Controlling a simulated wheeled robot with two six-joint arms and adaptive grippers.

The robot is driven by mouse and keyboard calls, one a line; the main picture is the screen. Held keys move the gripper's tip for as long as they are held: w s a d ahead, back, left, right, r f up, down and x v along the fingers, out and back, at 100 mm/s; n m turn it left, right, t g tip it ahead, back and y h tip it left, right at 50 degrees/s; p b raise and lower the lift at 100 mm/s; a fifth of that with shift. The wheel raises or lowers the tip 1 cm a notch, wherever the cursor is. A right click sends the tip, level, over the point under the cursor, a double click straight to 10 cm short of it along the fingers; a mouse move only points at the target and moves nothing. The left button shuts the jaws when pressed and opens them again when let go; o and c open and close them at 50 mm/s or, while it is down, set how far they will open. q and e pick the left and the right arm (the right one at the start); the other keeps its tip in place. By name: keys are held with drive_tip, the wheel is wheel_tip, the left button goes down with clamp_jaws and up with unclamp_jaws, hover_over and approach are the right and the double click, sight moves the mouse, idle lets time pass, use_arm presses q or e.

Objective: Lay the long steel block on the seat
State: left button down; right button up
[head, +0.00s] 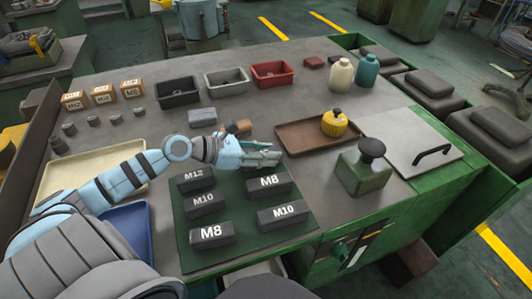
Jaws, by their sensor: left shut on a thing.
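My left gripper (262,156) reaches in from the left and hangs over the far edge of the dark green mat (243,218). It is shut on a grey piece, which I take for the long steel block; the fingers hide most of it. Several dark blocks marked M12, M10 and M8 lie on the mat, among them an M8 block (269,182) just below the gripper and an M10 block (283,215) nearer the front. I cannot tell for certain which surface is the seat. My right gripper is not in view.
Black (178,92), grey (226,80) and red (272,74) bins stand behind. A light grey block (202,117) and a brown cylinder (238,127) lie close beyond the gripper. A brown tray (300,135) and a green block with a black knob (364,168) stand right.

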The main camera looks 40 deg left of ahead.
use_arm(q)
drive_tip(key=shift+f, duration=0.1)
drive_tip(key=c, duration=1.2)
unclamp_jaws()
drive_tip(key=shift+s, duration=0.1)
drive_tip(key=shift+c, duration=0.2)
